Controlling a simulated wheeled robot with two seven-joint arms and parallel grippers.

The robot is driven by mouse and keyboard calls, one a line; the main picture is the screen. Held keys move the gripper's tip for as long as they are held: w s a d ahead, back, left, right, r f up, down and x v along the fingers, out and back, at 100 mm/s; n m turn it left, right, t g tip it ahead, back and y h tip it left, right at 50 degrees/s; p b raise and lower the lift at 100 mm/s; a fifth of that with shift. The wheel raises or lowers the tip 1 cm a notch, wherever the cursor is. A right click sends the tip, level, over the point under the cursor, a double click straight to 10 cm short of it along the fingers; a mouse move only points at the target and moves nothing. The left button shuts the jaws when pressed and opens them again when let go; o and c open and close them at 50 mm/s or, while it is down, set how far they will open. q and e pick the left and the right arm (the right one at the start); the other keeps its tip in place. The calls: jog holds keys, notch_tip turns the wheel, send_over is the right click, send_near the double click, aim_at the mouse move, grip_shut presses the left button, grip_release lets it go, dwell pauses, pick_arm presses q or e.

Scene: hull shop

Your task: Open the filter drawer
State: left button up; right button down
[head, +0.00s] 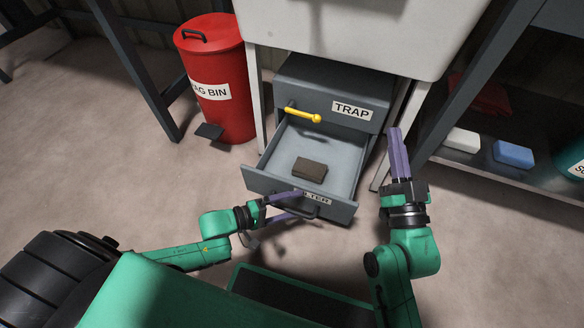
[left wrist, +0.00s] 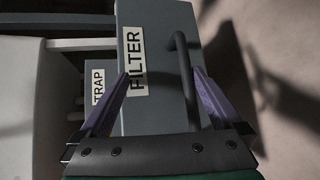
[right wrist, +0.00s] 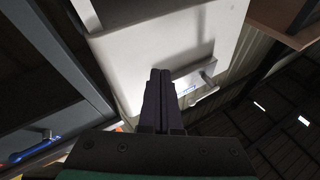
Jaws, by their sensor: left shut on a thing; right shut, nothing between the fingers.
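The grey filter drawer (head: 345,176) is pulled out from the cabinet under the trap unit, and its inside shows in the head view. A brown block (head: 310,170) lies in it. The drawer front with its FILTER label (left wrist: 136,62) and dark bar handle (left wrist: 184,75) fills the middle of the left wrist view. My left gripper (head: 306,203) is at the drawer front, its purple fingers on either side of the handle, shut on it. My right gripper (head: 396,131) is shut and empty, raised right of the drawer; it also shows in the right wrist view (right wrist: 160,72).
The TRAP unit (head: 330,85) with a yellow lever (head: 303,115) sits above the drawer. A red bin (head: 220,120) stands left. A low shelf (head: 520,178) at right holds a white block (head: 462,140) and a blue block (head: 513,154). Floor in front is clear.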

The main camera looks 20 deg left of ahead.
pick_arm(q)
notch_tip(320, 180, up, 7)
jog(key=w+t+h+p, duration=0.1)
jog(key=shift+w+f, duration=0.15)
jog(key=shift+w, duration=0.25)
jog(key=shift+s+d+r+p, duration=0.1)
jog(key=shift+s+r+p, duration=0.2)
jog(key=shift+r+p, duration=0.4)
jog(key=shift+c, duration=0.7)
pick_arm(e)
jog(key=s+a+f+m+g+h, duration=0.1)
jog(key=s+f+g, duration=0.4)
jog(key=f, duration=0.6)
jog(key=s+a+f+g+h, duration=0.1)
jog(key=s+f+g, duration=0.2)
jog(key=s+f, duration=0.7)
pick_arm(q)
notch_tip(320, 180, up, 8)
jog(key=p, duration=0.4)
jog(key=shift+r+p, duration=0.2)
jog(key=shift+p, duration=0.2)
pick_arm(e)
jog(key=r, duration=0.1)
jog(key=w+r+g, duration=0.1)
jog(key=r, duration=0.1)
jog(key=shift+w+d+r+n+g, duration=0.25)
jog(key=shift+w+n+g, duration=0.05)
jog(key=shift+w, duration=0.1)
